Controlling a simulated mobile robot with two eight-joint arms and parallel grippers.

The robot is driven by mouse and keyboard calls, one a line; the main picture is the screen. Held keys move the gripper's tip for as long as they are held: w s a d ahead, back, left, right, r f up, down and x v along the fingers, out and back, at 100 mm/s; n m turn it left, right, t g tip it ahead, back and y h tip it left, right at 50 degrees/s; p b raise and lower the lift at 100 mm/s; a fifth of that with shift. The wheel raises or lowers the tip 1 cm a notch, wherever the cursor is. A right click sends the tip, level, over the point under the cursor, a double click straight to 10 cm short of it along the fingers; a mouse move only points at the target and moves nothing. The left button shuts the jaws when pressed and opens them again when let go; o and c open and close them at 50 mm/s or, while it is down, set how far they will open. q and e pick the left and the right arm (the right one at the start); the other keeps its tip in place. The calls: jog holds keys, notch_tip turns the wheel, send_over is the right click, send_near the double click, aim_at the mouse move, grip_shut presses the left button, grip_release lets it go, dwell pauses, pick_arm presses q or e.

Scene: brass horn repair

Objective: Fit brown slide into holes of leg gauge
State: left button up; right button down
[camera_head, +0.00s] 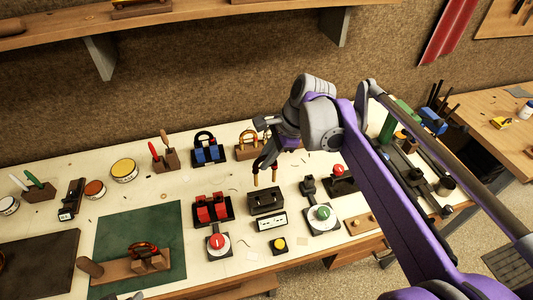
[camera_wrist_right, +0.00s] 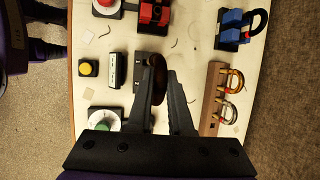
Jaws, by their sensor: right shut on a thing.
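My right gripper (camera_head: 265,172) points down over the middle of the bench, its fingers shut on the brown slide (camera_head: 274,176). The slide's brown legs hang downward below the fingertips. In the right wrist view, the slide (camera_wrist_right: 157,78) shows as a dark brown rounded piece at the fingers (camera_wrist_right: 166,80). A dark block (camera_head: 265,203), which looks like the leg gauge, stands just below and slightly in front of the slide. The slide's legs look apart from it. Its holes are too small to make out, and the slide partly covers it in the wrist view. My left gripper is not clearly in view.
A wooden rack with brass loops (camera_wrist_right: 211,100) stands behind the gripper. A blue rack (camera_head: 207,151) and a red rack (camera_head: 212,209) stand left. A white gauge box (camera_head: 271,220), yellow button (camera_head: 279,244) and green dial (camera_head: 322,213) are close in front and right.

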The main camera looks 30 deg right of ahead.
pick_arm(q)
jog(key=shift+f, duration=0.15)
pick_arm(e)
jog(key=shift+f, duration=0.1)
pick_arm(q)
jog(key=f+b, duration=0.1)
jog(key=s+f+b, duration=0.1)
jog(key=f, duration=0.1)
jog(key=s+f+b, duration=0.1)
jog(key=shift+f, duration=0.15)
pick_arm(e)
notch_tip(320, 180, down, 6)
jog(key=shift+r, duration=0.15)
pick_arm(q)
jog(key=shift+g, duration=0.3)
dwell(1.4)
jog(key=shift+s+f, duration=0.1)
jog(key=shift+f, duration=0.2)
pick_arm(e)
jog(key=shift+f, duration=0.45)
pick_arm(q)
jog(key=shift+s+f+b, duration=0.25)
jog(key=shift+f+b, duration=0.55)
jog(key=shift+f, duration=0.05)
jog(key=shift+s+f+b, duration=0.25)
jog(key=shift+f+b, duration=0.5)
jog(key=shift+f, duration=0.05)
pick_arm(e)
jog(key=shift+f, duration=2.2)
